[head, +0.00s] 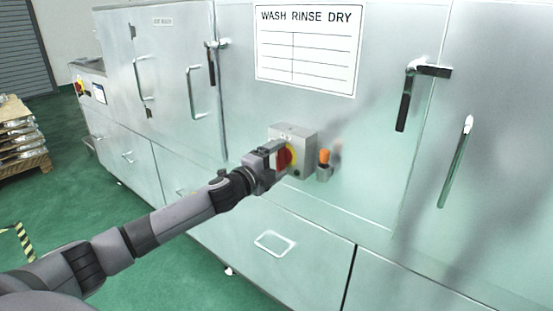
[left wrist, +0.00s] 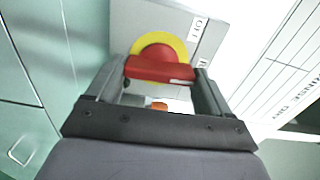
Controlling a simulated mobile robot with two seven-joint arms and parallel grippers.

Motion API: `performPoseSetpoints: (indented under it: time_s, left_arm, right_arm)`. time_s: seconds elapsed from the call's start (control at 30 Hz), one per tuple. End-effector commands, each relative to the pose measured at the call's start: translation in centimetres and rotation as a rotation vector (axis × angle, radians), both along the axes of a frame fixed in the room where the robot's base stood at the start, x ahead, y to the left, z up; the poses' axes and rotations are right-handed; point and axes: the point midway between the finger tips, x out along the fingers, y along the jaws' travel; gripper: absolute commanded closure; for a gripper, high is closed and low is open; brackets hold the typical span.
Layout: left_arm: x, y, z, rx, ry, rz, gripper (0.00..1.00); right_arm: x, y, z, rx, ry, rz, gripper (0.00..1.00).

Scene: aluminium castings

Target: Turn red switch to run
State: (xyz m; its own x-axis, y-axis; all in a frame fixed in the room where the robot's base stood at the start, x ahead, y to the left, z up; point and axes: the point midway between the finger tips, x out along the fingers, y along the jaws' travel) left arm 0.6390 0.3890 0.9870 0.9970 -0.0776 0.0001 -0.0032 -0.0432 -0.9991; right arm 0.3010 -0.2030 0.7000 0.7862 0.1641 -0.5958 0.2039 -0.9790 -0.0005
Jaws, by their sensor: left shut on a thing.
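The red switch (head: 285,158) sits on a yellow round plate on a grey switch box (head: 306,140) fixed to the washing machine's front. In the left wrist view the red handle (left wrist: 160,70) lies between my left gripper's fingers, with the yellow plate (left wrist: 172,43) behind it. My left gripper (head: 277,157) is shut on the red switch. White labels show on the box beside the plate; one seems to read "OFF" (left wrist: 197,27), the other is partly hidden by a finger. My right gripper is in neither view.
An orange-topped part (head: 324,156) in a small holder is just right of the box. Door handles (head: 405,98) stick out at the right and left. A "WASH RINSE DRY" chart (head: 307,48) hangs above. A pallet with stacked castings (head: 20,135) stands at the far left on green floor.

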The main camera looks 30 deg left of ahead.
Motion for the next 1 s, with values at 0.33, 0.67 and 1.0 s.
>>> performPoseSetpoints:
  time_s: [0.33,0.67,1.0]
  left_arm:
    - [0.05,-0.13,0.28,0.058,-0.011,-0.003,0.5]
    - [0.05,-0.15,0.26,0.062,-0.011,-0.004,0.5]
    - [-0.09,-0.07,0.04,0.059,-0.007,-0.002,0.0]
  right_arm:
    - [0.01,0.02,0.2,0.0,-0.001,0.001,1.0]
    - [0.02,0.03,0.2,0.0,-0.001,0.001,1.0]
    - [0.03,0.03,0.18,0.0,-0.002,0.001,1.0]
